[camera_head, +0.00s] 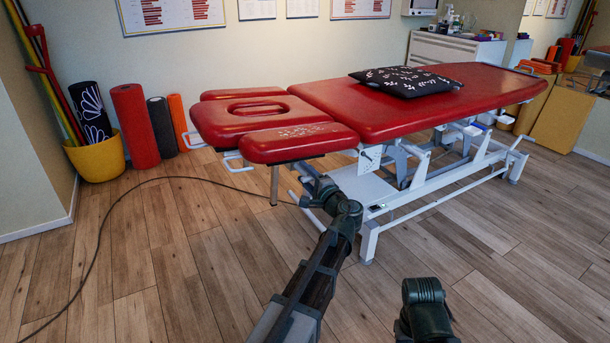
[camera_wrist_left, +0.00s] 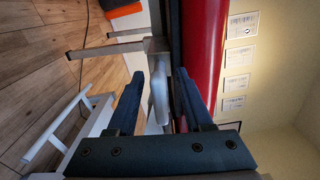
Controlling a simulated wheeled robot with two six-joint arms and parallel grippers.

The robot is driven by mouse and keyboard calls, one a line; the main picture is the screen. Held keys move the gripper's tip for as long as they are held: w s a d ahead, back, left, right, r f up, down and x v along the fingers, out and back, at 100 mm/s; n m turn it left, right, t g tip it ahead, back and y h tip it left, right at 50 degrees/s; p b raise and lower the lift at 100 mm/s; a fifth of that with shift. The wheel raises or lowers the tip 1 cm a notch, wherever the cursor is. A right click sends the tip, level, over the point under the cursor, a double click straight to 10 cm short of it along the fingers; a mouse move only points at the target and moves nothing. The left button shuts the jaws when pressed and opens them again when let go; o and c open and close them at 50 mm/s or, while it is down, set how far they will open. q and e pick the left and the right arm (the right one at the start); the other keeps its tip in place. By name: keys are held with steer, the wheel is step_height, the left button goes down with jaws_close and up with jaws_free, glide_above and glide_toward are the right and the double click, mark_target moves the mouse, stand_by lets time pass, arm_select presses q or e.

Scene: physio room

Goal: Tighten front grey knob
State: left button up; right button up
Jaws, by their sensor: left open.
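The red treatment table (camera_head: 430,98) stands on a white frame, with a headrest section and two red armrest pads at its near left end. My left gripper (camera_head: 310,180) is beneath that end, beside the near armrest pad (camera_head: 298,142). In the left wrist view its two dark fingers (camera_wrist_left: 158,80) are apart. A pale grey, rounded piece (camera_wrist_left: 160,98) shows between them; it may be the front grey knob. I cannot tell whether a finger touches it. In the head view no grey knob can be made out for certain near the gripper.
A metal leg (camera_head: 274,185) hangs below the armrest pad, close to my left gripper. The table's white base frame (camera_head: 415,205) is to the right. A black cable (camera_head: 100,235) runs over the wooden floor. A yellow tub (camera_head: 98,158) and rolled mats stand at the left wall.

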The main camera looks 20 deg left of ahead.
arm_select(q)
steer(key=v, duration=1.3)
steer(key=shift+s+d, duration=0.25)
steer(key=shift+s, duration=0.05)
steer(key=s+d+f+n+g+h+p, duration=0.35)
steer(key=s+f+g+h, duration=0.25)
steer(key=s+f, duration=0.35)
steer(key=s+d+f+n+g+h+p, duration=0.1)
steer(key=s+d+f+g+h+p, duration=0.1)
steer(key=s+d+f+g+h, duration=0.3)
steer(key=s+d+h+p, duration=0.2)
steer(key=s+d, duration=0.5)
steer(key=s, duration=0.1)
step_height(320, 180, up, 37)
steer(key=p, duration=3.7)
steer(key=shift+w+d+r, duration=0.15)
steer(key=shift+w, duration=0.1)
steer(key=shift+n, duration=0.25)
